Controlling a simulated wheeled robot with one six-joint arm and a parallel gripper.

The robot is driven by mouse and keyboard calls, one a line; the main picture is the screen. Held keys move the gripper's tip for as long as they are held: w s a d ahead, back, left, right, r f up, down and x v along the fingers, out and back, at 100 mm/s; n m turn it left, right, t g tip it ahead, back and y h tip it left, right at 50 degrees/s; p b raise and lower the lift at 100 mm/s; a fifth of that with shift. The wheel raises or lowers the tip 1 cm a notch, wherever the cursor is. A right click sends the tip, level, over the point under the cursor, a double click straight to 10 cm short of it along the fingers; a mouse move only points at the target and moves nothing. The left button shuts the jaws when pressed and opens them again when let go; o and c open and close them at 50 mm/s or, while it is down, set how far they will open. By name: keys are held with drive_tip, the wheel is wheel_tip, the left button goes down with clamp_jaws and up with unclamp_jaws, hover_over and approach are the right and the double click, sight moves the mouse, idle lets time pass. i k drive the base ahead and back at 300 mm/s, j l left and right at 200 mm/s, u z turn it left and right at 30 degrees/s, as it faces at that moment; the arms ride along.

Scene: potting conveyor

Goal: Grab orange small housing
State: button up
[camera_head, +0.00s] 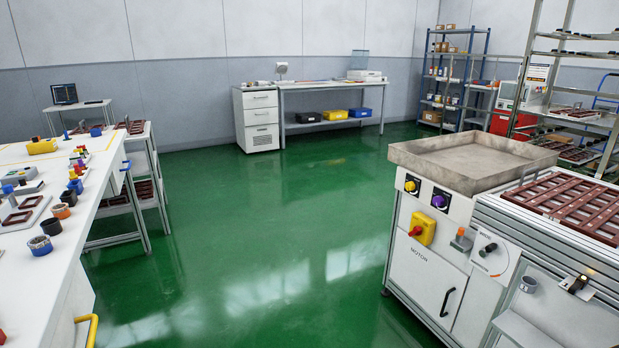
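A small orange round housing (61,211) sits on the white table at the left, near its right edge. Other small orange bits show farther back on the table, too small to tell apart. My gripper is not in view.
The white table (50,285) holds several coloured parts and a yellow box (41,146). A yellow bar (93,330) shows at its near right edge. A conveyor machine (430,272) with a grey tray (470,183) stands at the right. Green floor (250,240) between them is clear.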

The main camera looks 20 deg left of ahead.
sight(61, 211)
drive_tip(key=i+j+u, duration=0.1)
drive_tip(key=u, duration=0.35)
drive_tip(key=i+u, duration=0.3)
drive_tip(key=u, duration=0.15)
drive_tip(key=i+l+u, duration=0.1)
drive_tip(key=u, duration=0.4)
drive_tip(key=i+l+u, duration=0.2)
drive_tip(key=u, duration=0.25)
drive_tip(key=i+l, duration=0.05)
drive_tip(key=i, duration=0.05)
